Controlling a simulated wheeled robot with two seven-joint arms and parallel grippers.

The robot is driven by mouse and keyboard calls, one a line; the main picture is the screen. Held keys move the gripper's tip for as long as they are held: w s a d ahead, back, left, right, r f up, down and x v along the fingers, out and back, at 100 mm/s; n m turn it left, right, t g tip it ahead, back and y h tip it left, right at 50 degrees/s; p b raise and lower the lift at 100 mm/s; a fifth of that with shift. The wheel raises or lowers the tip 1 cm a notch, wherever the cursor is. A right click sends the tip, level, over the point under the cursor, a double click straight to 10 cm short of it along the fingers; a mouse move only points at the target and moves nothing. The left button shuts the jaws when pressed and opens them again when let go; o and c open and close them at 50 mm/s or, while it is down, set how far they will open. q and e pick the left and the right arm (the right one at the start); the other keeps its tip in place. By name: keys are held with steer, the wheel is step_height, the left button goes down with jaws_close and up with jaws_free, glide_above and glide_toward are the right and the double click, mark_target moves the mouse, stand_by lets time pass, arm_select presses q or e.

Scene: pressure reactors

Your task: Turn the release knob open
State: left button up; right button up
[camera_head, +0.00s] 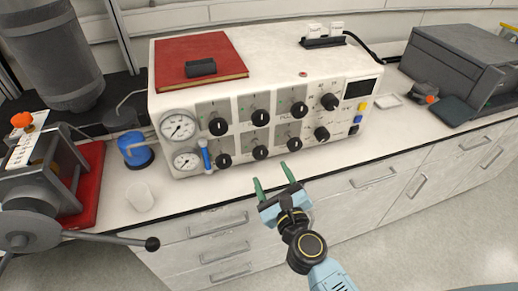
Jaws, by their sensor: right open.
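A white control console (340,70) stands on the counter, with several round black knobs on its front panel. The upper row has a left knob (218,126), a middle knob (261,117) and a right knob (299,108). Below them are a left knob (223,160), a middle knob (260,152) and a right knob (294,143). The labels are too small to read, so I cannot tell which is the release knob. My right gripper (272,175) is open and empty, with green fingers, in front of and below the panel, apart from the knobs. My left gripper is not in view.
Two gauges (179,126) and a blue lever (206,156) are at the console's left. A red book (205,50) lies on top. A grey box (460,60) stands right.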

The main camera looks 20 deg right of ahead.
mark_target(261, 155)
steer(key=w, duration=1)
steer(key=shift+w+a, duration=0.2)
steer(key=shift+w, duration=0.05)
steer(key=c, duration=1)
steer(key=shift+o, duration=0.2)
